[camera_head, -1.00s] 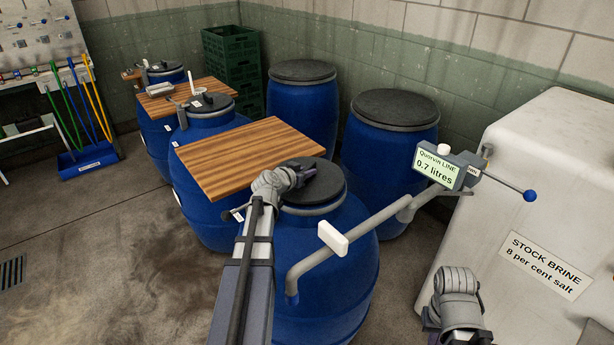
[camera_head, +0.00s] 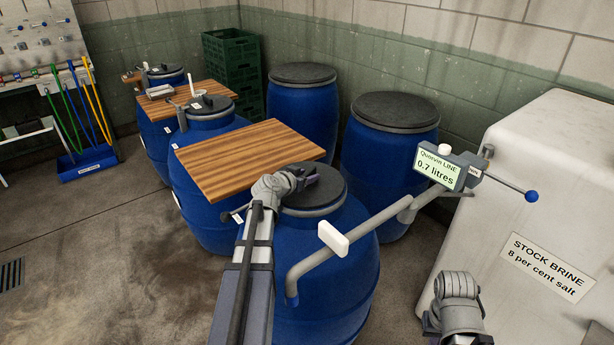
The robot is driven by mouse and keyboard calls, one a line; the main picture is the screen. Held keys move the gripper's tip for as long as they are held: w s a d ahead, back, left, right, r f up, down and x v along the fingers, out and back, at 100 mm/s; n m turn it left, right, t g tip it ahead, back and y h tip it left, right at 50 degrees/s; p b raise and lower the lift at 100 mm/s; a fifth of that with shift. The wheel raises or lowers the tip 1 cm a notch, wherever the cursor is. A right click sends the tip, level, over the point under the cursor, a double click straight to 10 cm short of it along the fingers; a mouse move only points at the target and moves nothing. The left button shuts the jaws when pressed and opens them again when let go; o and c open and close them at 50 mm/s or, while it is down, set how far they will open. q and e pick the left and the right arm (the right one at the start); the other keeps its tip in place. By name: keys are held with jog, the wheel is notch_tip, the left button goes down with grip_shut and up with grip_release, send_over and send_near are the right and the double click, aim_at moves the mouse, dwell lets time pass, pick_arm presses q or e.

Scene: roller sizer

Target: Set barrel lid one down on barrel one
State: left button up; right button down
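A dark round lid (camera_head: 329,191) is at the top of the nearest blue barrel (camera_head: 330,262), in the middle of the view. It looks level, but my gripper hides its left part, and I cannot tell whether it is fully seated. My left gripper (camera_head: 308,174) is at the lid's upper left, over its top. Its fingers are small and dark against the lid, so I cannot tell whether they are shut on a knob. No number shows on this barrel. My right gripper (camera_head: 440,336) is low at the right, partly cut off by the frame edge, away from the barrel.
Two lidded barrels stand behind, with lids (camera_head: 302,73) and (camera_head: 395,110). A grey pipe (camera_head: 345,252) with a meter (camera_head: 447,168) crosses in front at the right. A white brine tank (camera_head: 540,190) stands right.

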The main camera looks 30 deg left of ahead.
pick_arm(q)
jog(key=shift+r, duration=0.25)
jog(key=shift+s+r+p, duration=0.5)
jog(key=shift+r+p, duration=0.25)
jog(key=shift+p, duration=0.2)
jog(key=p+v, duration=0.3)
jog(key=v, duration=0.6)
jog(key=shift+s, duration=0.35)
jog(key=shift+s+r+p, duration=0.2)
jog(key=shift+s+p, duration=0.25)
jog(key=shift+s, duration=0.15)
